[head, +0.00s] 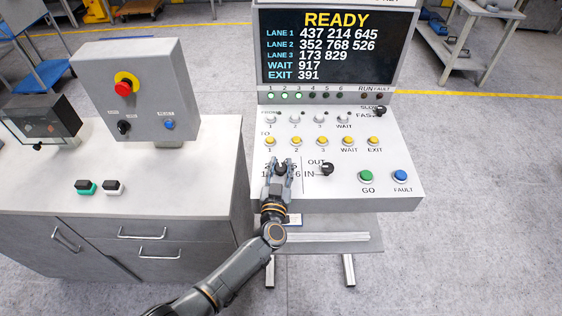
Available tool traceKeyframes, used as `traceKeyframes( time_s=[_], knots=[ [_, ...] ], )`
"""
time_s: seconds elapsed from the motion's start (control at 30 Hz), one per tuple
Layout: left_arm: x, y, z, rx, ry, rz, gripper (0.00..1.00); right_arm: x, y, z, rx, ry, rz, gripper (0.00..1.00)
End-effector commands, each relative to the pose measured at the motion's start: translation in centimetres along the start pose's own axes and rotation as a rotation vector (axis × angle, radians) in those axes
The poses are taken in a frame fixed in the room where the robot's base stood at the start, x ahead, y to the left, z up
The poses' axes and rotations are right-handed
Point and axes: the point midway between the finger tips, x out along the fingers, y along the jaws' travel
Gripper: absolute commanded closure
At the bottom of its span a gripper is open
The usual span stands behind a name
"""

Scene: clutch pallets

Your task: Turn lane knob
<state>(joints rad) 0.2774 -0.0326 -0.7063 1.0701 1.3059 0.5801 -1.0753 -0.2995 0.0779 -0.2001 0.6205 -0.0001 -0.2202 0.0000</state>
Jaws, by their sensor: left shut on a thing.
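The lane knob (281,169) is a dark knob at the lower left of the sloped control panel (400,150), with numbers printed around it that are partly hidden. My left gripper (281,167) reaches up from below and is shut on this knob, one finger on each side. A second black knob (327,169), marked OUT and IN, sits just right of the gripper. My right gripper does not show.
A screen (330,47) reads READY with lane numbers. Yellow buttons (323,141) run above the gripper. A green GO button (366,176) and a blue FAULT button (400,176) are to the right. A grey box with a red emergency button (123,88) stands left.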

Motion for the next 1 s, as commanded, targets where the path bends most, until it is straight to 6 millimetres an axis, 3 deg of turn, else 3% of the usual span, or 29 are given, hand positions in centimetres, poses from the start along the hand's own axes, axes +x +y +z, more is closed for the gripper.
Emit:
traceKeyframes(
  time_s=[0.63, 0.67, 0.73, 0.77, 1.0],
  knots=[
    [-0.19, 0.03, 0.48, 0.000, -0.008, -0.048, 0.98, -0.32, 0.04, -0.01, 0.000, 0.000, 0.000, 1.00],
    [-0.19, 0.03, 0.48, 0.000, -0.008, -0.048, 0.61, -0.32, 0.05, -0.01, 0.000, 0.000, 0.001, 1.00],
    [-0.16, 0.03, 0.42, 0.000, -0.007, -0.048, 0.46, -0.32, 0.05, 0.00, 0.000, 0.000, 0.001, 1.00],
    [-0.14, 0.02, 0.39, 0.000, -0.007, -0.048, 0.42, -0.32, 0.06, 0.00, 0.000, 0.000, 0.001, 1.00],
    [-0.05, 0.00, 0.18, 0.000, -0.003, -0.049, 0.42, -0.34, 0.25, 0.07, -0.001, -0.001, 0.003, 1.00]
  ],
)
